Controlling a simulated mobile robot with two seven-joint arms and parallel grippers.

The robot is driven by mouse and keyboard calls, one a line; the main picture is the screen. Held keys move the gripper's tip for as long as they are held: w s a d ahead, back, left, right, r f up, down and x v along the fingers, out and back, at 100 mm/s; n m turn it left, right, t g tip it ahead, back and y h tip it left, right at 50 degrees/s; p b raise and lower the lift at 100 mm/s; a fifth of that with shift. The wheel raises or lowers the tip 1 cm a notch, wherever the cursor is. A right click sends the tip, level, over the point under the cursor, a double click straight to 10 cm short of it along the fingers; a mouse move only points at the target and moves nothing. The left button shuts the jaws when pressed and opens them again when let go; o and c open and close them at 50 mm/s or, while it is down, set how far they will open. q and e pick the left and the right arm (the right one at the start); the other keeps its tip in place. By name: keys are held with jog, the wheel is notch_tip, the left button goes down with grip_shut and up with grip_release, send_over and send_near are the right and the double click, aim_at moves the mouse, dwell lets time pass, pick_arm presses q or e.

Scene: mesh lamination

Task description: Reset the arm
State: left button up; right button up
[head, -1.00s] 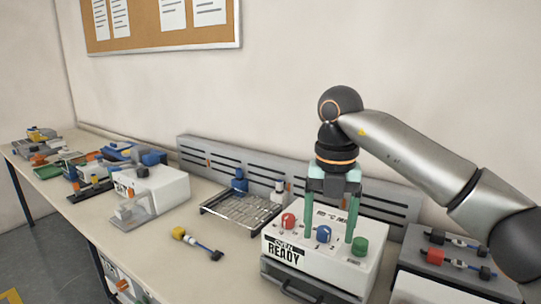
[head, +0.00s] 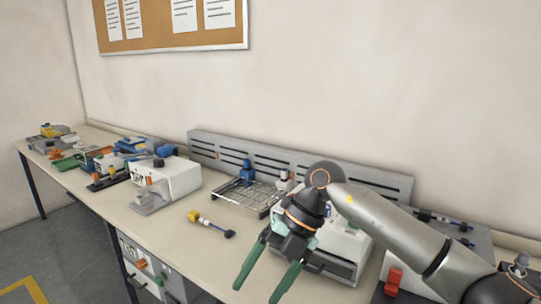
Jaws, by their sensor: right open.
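My right gripper (head: 268,275) is in the head view at the lower middle. Its two green fingers are spread apart and nothing is between them. It hangs in front of the white oven box (head: 345,246) and hides most of that box's top and front. My right arm comes in from the lower right. My left gripper is not in view.
A wire rack tray (head: 236,200) with a blue bottle (head: 247,170) stands behind. A yellow-and-blue tool (head: 210,224) lies on the bench (head: 165,219). A white press (head: 172,180) stands further left. A grey rail (head: 215,150) runs along the back.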

jog(key=s+a+r+m+t+y+p, duration=0.1)
jog(key=s+a+m+y, duration=0.15)
jog(key=a+y, duration=0.35)
jog(key=s+a+r+m+t+y, duration=0.1)
jog(key=s+a+m+y, duration=0.15)
jog(key=y, duration=0.65)
jog(key=w+d+f+m+t+h+p, duration=0.1)
jog(key=w+d+f+m+t+h, duration=0.35)
jog(key=m+t, duration=0.5)
jog(key=w+d+f+m+t+h, duration=0.1)
jog(key=d+f+m+t+h, duration=0.3)
jog(key=d+f+m+t, duration=0.5)
jog(key=s+d+f+m+g+h, duration=0.1)
jog(key=s+d+f+m+h, duration=0.25)
jog(key=f, duration=0.25)
jog(key=s+d+f+m+g+h, duration=0.2)
jog(key=s+d+f+m+h, duration=0.1)
jog(key=d+f+m+h, duration=0.15)
jog(key=s+d+f+m+g+h+p, duration=0.1)
jog(key=s+d+f+g, duration=0.4)
jog(key=s+f, duration=0.5)
jog(key=s+m+h, duration=0.1)
jog(key=s+m, duration=0.1)
jog(key=s, duration=0.1)
jog(key=shift+s+d+f, duration=0.15)
jog(key=shift+s+f, duration=0.05)
jog(key=shift+f, duration=0.2)
jog(key=shift+c, duration=0.3)
